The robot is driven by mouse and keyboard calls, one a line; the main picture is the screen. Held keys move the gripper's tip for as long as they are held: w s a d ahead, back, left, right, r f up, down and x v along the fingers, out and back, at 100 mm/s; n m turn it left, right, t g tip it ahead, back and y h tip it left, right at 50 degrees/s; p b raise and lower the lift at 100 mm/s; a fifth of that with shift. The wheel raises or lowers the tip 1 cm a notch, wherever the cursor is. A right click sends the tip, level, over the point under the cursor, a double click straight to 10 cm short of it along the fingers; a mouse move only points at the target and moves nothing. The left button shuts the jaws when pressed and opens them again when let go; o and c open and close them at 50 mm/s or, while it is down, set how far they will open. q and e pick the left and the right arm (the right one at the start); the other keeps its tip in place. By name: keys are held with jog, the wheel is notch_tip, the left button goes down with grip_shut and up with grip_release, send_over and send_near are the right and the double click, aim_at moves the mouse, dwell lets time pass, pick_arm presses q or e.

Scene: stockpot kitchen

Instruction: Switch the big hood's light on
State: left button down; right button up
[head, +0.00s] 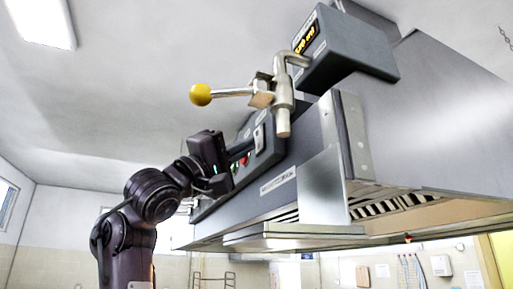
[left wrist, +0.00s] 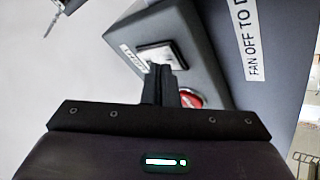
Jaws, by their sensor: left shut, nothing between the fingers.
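The big hood (head: 420,120) fills the right of the head view, tilted in the picture. A dark control box (head: 277,145) on its side carries a pale switch (head: 259,137) and a red button (head: 243,160). In the left wrist view the switch (left wrist: 172,54) is a white-framed rocker beside a small label, partly covered by my fingers; the red button (left wrist: 191,99) is partly hidden behind them. My left gripper (head: 252,147) is shut and empty, its fingertips at the lower edge of the switch. I cannot tell whether they touch it. My right gripper is out of view.
A pipe valve with a yellow-ball lever (head: 201,95) juts out just above my left gripper. A grey box with a lit display (head: 306,38) sits above it. The hood's lower edge runs below. Free air lies to the left.

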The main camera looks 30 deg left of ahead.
pick_arm(q)
jog(key=shift+s+a, duration=0.45)
jog(key=shift+s, duration=0.1)
jog(key=s+a, duration=0.1)
jog(key=s+a+b, duration=0.1)
jog(key=s+a, duration=0.1)
jog(key=shift+s+a+r+b, duration=0.1)
jog(key=shift+s+r+b, duration=0.25)
jog(key=shift+s+b, duration=0.05)
dwell(0.6)
